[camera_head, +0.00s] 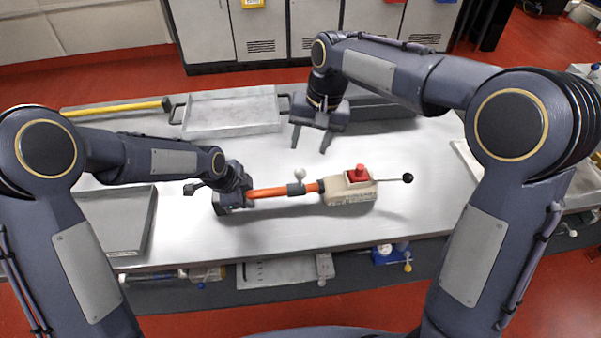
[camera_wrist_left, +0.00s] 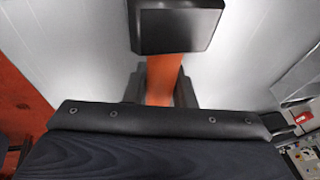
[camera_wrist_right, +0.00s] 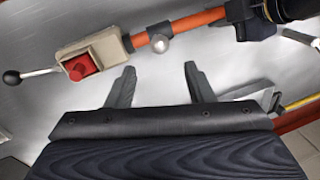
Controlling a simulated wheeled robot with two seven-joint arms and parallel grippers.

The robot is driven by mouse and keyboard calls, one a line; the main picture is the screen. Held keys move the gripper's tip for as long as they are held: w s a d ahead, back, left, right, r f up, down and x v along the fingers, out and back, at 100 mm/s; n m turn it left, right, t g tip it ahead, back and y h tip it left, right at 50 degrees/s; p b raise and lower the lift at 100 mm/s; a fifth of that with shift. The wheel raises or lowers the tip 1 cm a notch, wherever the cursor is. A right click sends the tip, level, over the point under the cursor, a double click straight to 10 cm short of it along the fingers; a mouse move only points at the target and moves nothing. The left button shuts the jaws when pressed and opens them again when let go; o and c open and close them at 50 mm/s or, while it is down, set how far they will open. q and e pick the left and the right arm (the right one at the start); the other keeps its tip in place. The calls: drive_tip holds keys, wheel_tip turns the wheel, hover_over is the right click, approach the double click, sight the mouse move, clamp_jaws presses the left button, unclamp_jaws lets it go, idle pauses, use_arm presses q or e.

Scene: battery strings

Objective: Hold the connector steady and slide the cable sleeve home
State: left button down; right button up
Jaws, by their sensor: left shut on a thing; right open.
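An orange cable (camera_head: 266,192) lies along the table, running right into a beige connector (camera_head: 338,194) with a red button (camera_head: 360,170). A grey sleeve (camera_head: 296,189) with a pale ball knob (camera_head: 300,174) sits around the cable, with a short orange stretch between it and the connector. My left gripper (camera_head: 243,196) is shut on the cable left of the sleeve; the left wrist view shows the cable (camera_wrist_left: 160,75) between its fingers. My right gripper (camera_head: 311,146) is open and empty behind the cable. The right wrist view shows the connector (camera_wrist_right: 108,48) and sleeve (camera_wrist_right: 160,40) beyond its fingers.
A rod with a black ball (camera_head: 407,178) sticks out right from the connector. A dark block (camera_wrist_left: 176,28) is on the cable in the left wrist view. Trays stand at the back (camera_head: 232,112) and front left (camera_head: 118,222).

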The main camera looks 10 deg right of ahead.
sight(302, 170)
drive_tip(key=f, duration=0.3)
drive_tip(key=a+f, duration=0.1)
drive_tip(key=f, duration=0.3)
drive_tip(key=a+f, duration=0.1)
drive_tip(key=f, duration=0.3)
drive_tip(key=shift+w+f, duration=0.2)
clamp_jaws()
